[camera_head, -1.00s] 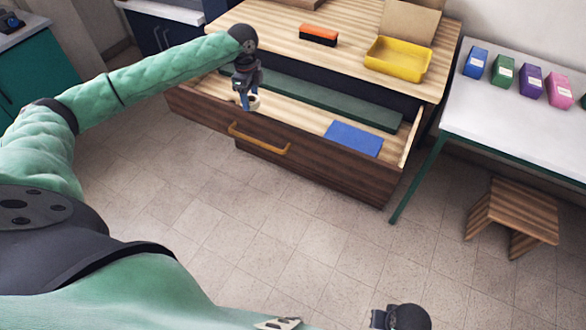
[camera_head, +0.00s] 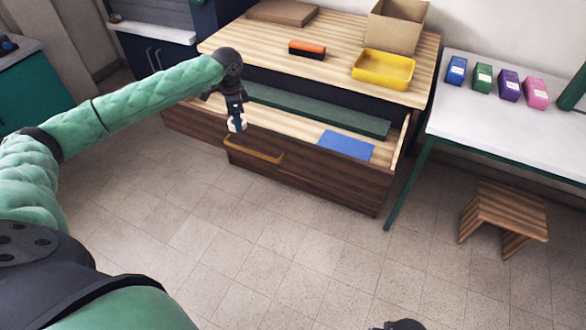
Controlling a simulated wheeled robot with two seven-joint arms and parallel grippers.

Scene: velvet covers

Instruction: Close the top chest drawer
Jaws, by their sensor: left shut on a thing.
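The top chest drawer (camera_head: 310,180) is pulled open from the wooden chest (camera_head: 330,65), and its dark wood front with a tan handle (camera_head: 253,152) faces me. My left gripper (camera_head: 237,122) points down at the drawer's front edge, above and left of the handle. It is shut on a small whitish thing (camera_head: 237,125), mostly covered by the fingers. I cannot tell whether it touches the drawer front. Inside the drawer lie a long green piece (camera_head: 320,112) and a flat blue piece (camera_head: 346,145). Only a dark part of my right arm shows at the bottom edge; its gripper is out of view.
On the chest top are a yellow tray (camera_head: 384,70), an orange and black block (camera_head: 307,49) and an open cardboard box (camera_head: 396,25). A white table (camera_head: 480,125) with several coloured boxes stands right, a wooden stool (camera_head: 505,212) below it. The floor before the drawer is clear.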

